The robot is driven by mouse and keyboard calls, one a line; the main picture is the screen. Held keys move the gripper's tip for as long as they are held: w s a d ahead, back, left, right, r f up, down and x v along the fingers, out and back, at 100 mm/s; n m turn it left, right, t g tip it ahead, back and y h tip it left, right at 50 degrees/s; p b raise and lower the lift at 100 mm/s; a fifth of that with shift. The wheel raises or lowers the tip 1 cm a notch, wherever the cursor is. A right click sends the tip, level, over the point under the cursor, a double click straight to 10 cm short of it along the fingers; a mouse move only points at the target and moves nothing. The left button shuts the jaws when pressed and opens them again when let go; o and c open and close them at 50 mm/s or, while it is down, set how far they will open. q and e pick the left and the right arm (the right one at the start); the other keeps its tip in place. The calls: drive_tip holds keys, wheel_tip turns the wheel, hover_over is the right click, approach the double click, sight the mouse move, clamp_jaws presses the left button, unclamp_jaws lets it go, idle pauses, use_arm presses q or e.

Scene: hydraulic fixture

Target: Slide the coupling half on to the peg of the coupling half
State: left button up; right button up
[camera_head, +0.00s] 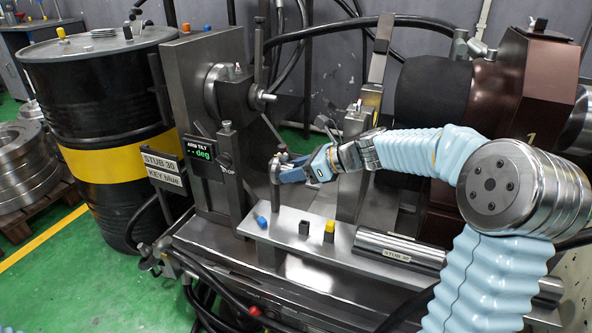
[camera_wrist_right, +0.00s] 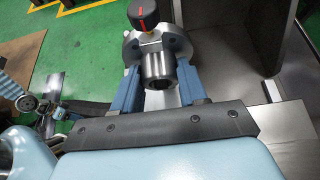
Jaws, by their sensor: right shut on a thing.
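My right gripper (camera_head: 280,170) is shut on a steel coupling half, held in the air above the front plate. In the right wrist view the blue fingers (camera_wrist_right: 160,92) sit on either side of this coupling half (camera_wrist_right: 158,66), a flanged collar with an open bore. A black knob with a red line (camera_wrist_right: 144,14) shows at its far side; I cannot tell whether it is attached. On the fixture a round steel hub (camera_head: 226,92) with a short projecting stub stands left of and above my gripper, apart from it. I cannot tell whether that is the peg.
A steel plate (camera_head: 285,236) below carries blue (camera_head: 262,221), black (camera_head: 304,228) and yellow (camera_head: 328,231) pieces. An upright fixture plate with an ARM TILT display (camera_head: 201,150) stands left of my gripper. A black drum (camera_head: 100,90) is farther left; hoses hang around.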

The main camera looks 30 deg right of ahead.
drive_tip(key=shift+w+a+r, duration=0.15)
drive_tip(key=shift+a, duration=0.05)
idle(0.7)
drive_tip(key=o, duration=1.1)
